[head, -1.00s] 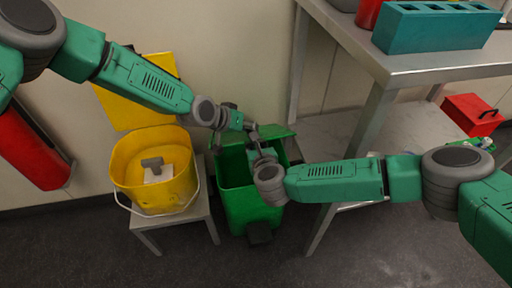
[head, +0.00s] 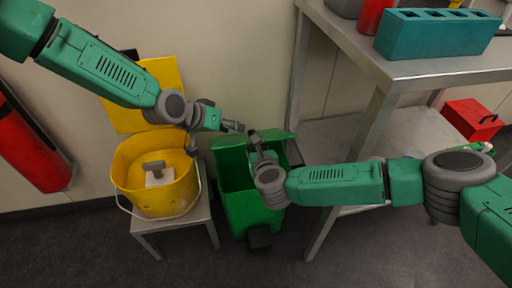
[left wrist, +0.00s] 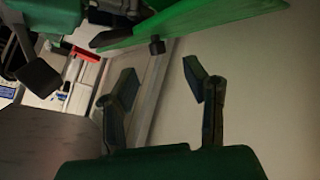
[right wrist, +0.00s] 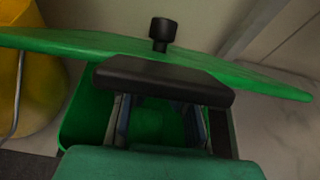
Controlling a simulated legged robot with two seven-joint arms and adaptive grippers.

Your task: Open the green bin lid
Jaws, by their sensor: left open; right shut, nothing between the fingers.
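The green bin (head: 247,208) stands on the floor, its dark inside visible. Its green lid (head: 277,138) is raised at the back and tilted; it crosses the top of the right wrist view (right wrist: 60,40), with a black knob (right wrist: 161,32) and a black bar (right wrist: 165,80) in front of it. My left gripper (head: 237,126) is open and empty near the lid's back left; in the left wrist view its fingers (left wrist: 160,75) are apart, below the lid. My right gripper (head: 256,142) is shut and empty at the bin's opening, under the lid; the black bar partly hides its fingers (right wrist: 160,112).
A yellow bucket (head: 133,190) with a raised yellow lid stands on a small stool (head: 150,236) left of the bin. A metal table (head: 415,74) with a teal block (head: 430,38) stands right. A red box (head: 472,118) sits on its lower shelf.

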